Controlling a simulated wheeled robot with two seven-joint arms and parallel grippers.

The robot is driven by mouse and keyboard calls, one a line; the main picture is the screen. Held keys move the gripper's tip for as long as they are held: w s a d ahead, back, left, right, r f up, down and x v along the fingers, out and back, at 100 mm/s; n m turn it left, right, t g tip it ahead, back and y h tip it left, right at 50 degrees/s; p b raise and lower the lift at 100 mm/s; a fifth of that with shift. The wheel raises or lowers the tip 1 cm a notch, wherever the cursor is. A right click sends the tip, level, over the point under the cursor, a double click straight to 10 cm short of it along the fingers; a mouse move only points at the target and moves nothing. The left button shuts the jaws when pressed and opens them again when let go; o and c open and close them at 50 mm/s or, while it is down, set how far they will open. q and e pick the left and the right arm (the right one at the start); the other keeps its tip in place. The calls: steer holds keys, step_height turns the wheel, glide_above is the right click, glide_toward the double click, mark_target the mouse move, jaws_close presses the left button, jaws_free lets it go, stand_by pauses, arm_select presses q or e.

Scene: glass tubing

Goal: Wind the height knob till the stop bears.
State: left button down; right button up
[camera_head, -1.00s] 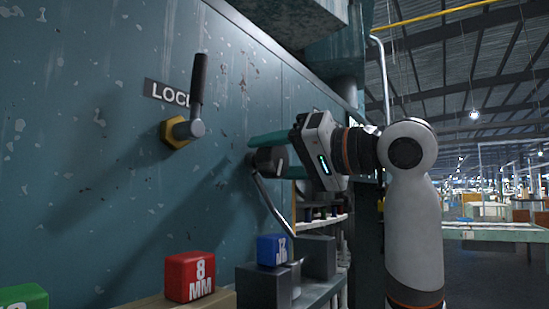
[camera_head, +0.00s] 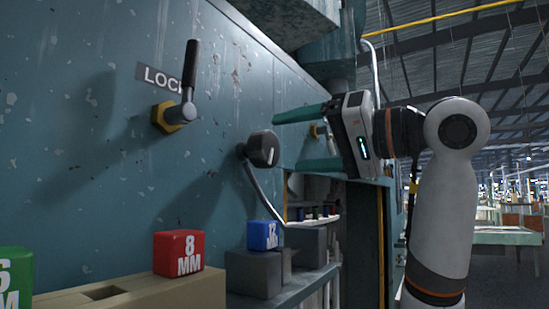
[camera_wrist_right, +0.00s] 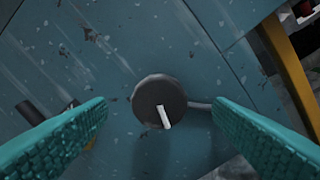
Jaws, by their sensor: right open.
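The dark round knob (camera_head: 263,149) stands out from the teal panel, with a thin curved metal rod (camera_head: 262,190) running down from it. In the right wrist view the knob (camera_wrist_right: 158,92) is face-on near the middle, with a white mark pointing down and slightly right. My right gripper (camera_head: 287,143) is open and empty, its two teal fingers pointing at the panel. Its fingertips are just right of the knob in the head view, clear of it. In the wrist view the fingers lie either side of the knob with gaps. My left gripper is out of view.
A lever with a black grip (camera_head: 190,70) and brass hex base sits by a LOCK label (camera_head: 160,76). Below, a red 8 MM block (camera_head: 178,253), a blue block (camera_head: 262,235) and a green block (camera_head: 15,275) rest on ledges. A shelf opening lies beyond the gripper.

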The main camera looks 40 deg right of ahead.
steer(key=b+v, duration=0.1)
steer(key=v, duration=0.4)
steer(key=shift+s+d, duration=0.15)
steer(key=shift+s, duration=0.15)
steer(key=shift+r, duration=0.1)
